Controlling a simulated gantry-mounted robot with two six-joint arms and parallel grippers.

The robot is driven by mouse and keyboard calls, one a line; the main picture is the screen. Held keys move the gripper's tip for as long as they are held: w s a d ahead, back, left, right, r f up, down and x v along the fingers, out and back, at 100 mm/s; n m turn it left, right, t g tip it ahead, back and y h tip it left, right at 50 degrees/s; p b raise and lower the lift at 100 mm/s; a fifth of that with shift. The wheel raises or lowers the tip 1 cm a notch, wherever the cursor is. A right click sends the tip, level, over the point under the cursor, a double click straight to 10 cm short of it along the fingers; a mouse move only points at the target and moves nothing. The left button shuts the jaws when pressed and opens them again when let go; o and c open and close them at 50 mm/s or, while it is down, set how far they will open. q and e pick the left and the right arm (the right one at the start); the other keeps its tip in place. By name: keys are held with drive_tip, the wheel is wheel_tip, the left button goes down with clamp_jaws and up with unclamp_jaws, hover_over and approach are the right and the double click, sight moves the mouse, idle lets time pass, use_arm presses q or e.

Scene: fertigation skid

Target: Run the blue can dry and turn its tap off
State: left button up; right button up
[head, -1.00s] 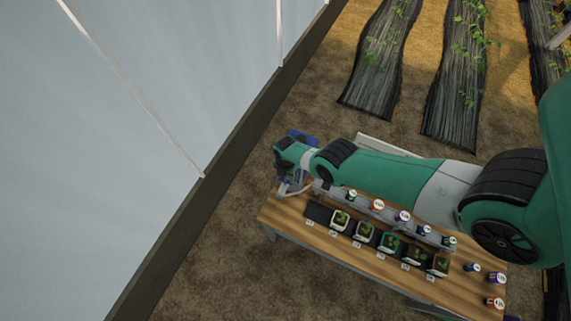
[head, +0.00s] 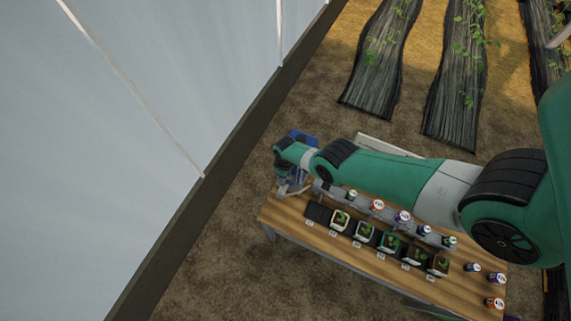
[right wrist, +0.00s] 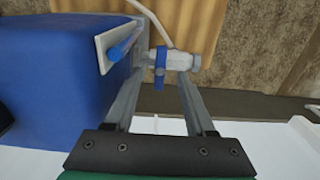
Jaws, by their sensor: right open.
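The blue can (head: 303,137) stands at the far left end of the wooden table, partly hidden behind my right wrist. In the right wrist view the blue can (right wrist: 60,75) fills the left side. A pale tap with a blue handle (right wrist: 160,66) sits to the right of it. My right gripper (right wrist: 166,60) is open, its two grey fingers on either side of the blue handle. I cannot tell whether they touch the tap. In the head view my right gripper (head: 291,184) is small and partly hidden. My left gripper is in neither view.
A row of potted seedlings (head: 363,230) stands along the table (head: 320,240), with several small labelled pots (head: 403,216) behind it. More pots (head: 495,278) stand at the right end. A pale hose (right wrist: 150,20) rises behind the tap.

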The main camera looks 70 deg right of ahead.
sight(286, 180)
wheel_tip(286, 180, down, 5)
drive_tip(key=b, duration=0.4)
drive_tip(key=shift+r+b, duration=0.15)
drive_tip(key=shift+b, duration=0.2)
drive_tip(key=shift+c, duration=0.3)
